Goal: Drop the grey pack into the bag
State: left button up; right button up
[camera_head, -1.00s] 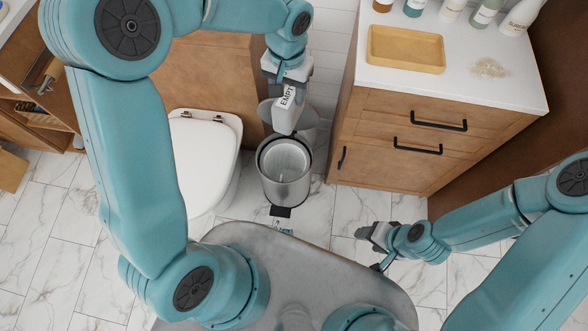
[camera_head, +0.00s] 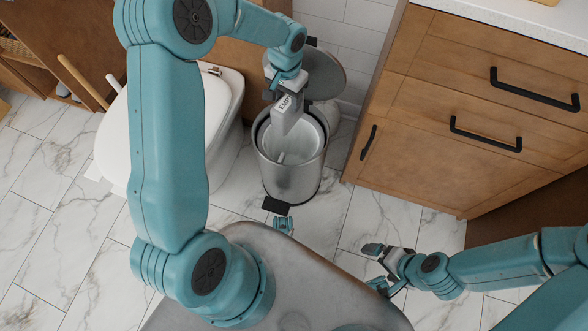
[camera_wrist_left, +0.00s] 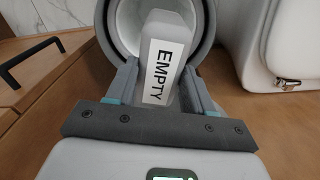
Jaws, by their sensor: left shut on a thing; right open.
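The grey pack (camera_head: 287,118) is a slim block with a white label reading EMPTY. My left gripper (camera_head: 290,97) is shut on its upper part and holds it over the open mouth of a steel pedal bin (camera_head: 290,180). The pale lining inside the bin (camera_head: 311,138) looks like the bag. In the left wrist view, the pack (camera_wrist_left: 165,50) sits between the fingers of my left gripper (camera_wrist_left: 160,75), with the bin's pale inside behind it. Whether the pack's lower end is below the rim is unclear. My right gripper (camera_head: 374,249) is open and empty, low at the right.
The bin's round lid (camera_head: 325,75) is raised behind it. A white toilet (camera_head: 225,105) stands left of the bin. A wooden cabinet (camera_head: 450,110) with black handles stands to the right. Marble floor (camera_head: 330,215) is clear in front of the bin.

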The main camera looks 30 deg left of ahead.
pick_arm(q)
jog(key=f+b, duration=0.1)
jog(key=f, duration=0.1)
jog(key=a+f, duration=0.1)
jog(key=f, duration=0.1)
jog(key=shift+f+b, duration=0.2)
jog(key=shift+b, duration=0.2)
notch_tip(320, 180, down, 5)
jog(key=b, duration=0.4)
jog(key=shift+f, duration=0.15)
pick_arm(e)
notch_tip(320, 180, down, 7)
jog(key=shift+w+d, duration=0.25)
jog(key=shift+r, duration=0.1)
pick_arm(q)
jog(key=o, duration=1.4)
